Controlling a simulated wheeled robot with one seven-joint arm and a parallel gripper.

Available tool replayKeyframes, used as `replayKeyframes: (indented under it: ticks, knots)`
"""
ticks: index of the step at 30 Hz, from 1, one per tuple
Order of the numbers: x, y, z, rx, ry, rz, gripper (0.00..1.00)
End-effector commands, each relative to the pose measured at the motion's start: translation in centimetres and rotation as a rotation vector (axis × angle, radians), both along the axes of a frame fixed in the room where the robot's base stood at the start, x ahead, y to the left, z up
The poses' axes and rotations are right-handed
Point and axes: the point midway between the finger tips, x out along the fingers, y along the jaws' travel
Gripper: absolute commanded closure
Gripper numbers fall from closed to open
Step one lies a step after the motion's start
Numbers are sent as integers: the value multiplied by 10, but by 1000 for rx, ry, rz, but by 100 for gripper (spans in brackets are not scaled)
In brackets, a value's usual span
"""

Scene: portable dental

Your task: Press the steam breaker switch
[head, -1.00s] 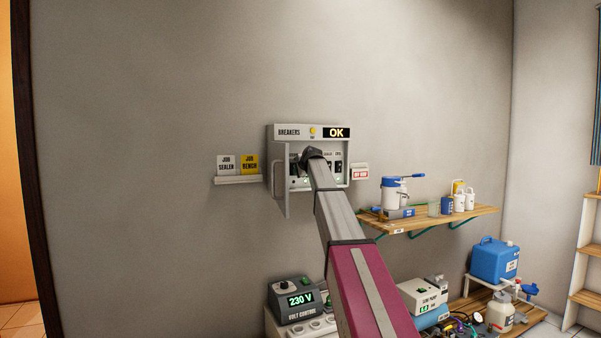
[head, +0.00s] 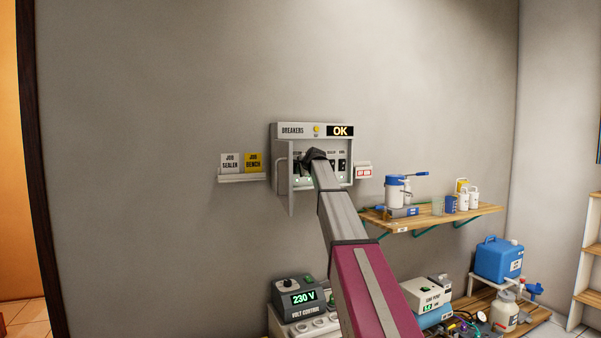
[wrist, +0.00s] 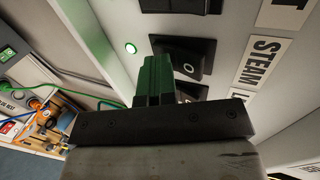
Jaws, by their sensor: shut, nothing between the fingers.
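The breaker box (head: 284,185) is on the wall with its door hanging open at the left, and its display reads OK. In the wrist view a black rocker switch (wrist: 190,60) with a white circle mark sits beside the STEAM label (wrist: 264,62). A green lamp (wrist: 130,47) glows beside it. My gripper (wrist: 155,62) is shut and empty, its fingertips at the lamp-side edge of this rocker; I cannot tell whether they touch it. In the head view my gripper (head: 314,155) is in front of the box and hides part of the switch row.
Another black switch (wrist: 180,4) is close by at the top of the wrist view. Job cards (head: 241,163) stand on a ledge left of the box. A shelf (head: 430,220) with bottles is at the right; a volt control unit (head: 298,298) is below.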

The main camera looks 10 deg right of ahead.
Motion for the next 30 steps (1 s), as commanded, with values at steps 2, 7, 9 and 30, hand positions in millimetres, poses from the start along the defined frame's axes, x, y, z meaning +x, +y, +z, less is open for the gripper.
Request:
replayKeyframes:
  ticks: [2,7,9,30]
  knots:
    - [1,0,4,1,-2,0,100]
    - [1,0,12,0,-3,-1,100]
    - [1,0,14,1,-4,-1,100]
    - [-36,-14,23,1,-3,1,100]
